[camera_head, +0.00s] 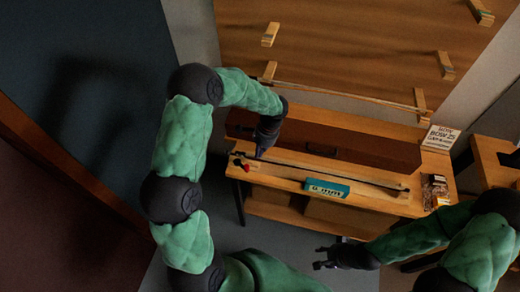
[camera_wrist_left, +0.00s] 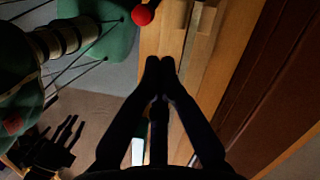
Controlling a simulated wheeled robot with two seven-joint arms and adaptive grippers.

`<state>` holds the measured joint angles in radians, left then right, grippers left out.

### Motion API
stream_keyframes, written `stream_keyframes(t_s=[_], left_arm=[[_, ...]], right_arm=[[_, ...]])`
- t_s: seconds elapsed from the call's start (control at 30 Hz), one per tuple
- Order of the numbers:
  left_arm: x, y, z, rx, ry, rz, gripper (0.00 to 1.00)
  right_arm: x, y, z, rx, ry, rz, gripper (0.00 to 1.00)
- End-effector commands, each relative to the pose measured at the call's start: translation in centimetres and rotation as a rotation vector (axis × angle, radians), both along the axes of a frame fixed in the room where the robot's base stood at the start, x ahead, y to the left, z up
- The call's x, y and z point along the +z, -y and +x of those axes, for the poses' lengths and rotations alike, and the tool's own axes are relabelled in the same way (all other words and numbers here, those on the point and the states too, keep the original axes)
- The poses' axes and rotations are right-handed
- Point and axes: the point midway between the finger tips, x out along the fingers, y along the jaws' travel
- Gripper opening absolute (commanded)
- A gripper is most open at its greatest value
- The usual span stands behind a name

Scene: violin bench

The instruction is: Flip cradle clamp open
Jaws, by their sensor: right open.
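The cradle clamp shows as a red ball-shaped knob (camera_head: 247,168) at the left end of the wooden bench; it also shows at the top of the left wrist view (camera_wrist_left: 143,14). A dark bow stick (camera_head: 330,174) lies along the bench from the clamp end to a wooden block (camera_head: 402,192) on the right. My left gripper (camera_head: 259,154) is just above the bench, beside the knob and apart from it. Its fingertips (camera_wrist_left: 160,64) are together with nothing visible between them. My right gripper (camera_head: 318,258) is open and empty in front of the bench. Whether the clamp is open is too small to tell.
A blue box (camera_head: 326,188) lies at the bench's front edge. A brown case (camera_head: 345,150) is behind the stick. A small box (camera_head: 434,190) and a sign (camera_head: 440,138) stand at the right end. Wooden wall pegs (camera_head: 420,99) hold another bow above.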

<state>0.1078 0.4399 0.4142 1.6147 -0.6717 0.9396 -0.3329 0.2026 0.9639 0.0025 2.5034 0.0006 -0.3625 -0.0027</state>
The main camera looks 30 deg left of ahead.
Motion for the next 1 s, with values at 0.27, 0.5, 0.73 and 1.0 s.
stream_keyframes(t_s=[0.27, 0.5, 0.73, 1.0], left_arm=[[-4.4, -0.7, -0.9, 0.000, -0.003, 0.000, 0.00], [-5.8, -1.0, -1.1, -0.001, 0.000, 0.000, 0.00], [-5.9, -1.0, -1.1, -0.001, 0.000, 0.000, 0.00], [-5.8, -0.9, -1.2, -0.016, 0.000, 0.000, 0.00]], right_arm=[[-0.6, 0.0, 0.0, 0.000, 0.000, 0.000, 0.42], [-0.8, 0.0, 0.0, 0.000, 0.000, 0.000, 0.42], [-0.7, 0.0, 0.0, 0.000, 0.000, 0.000, 0.42], [-0.8, 0.0, 0.0, 0.000, 0.000, 0.000, 0.42]])
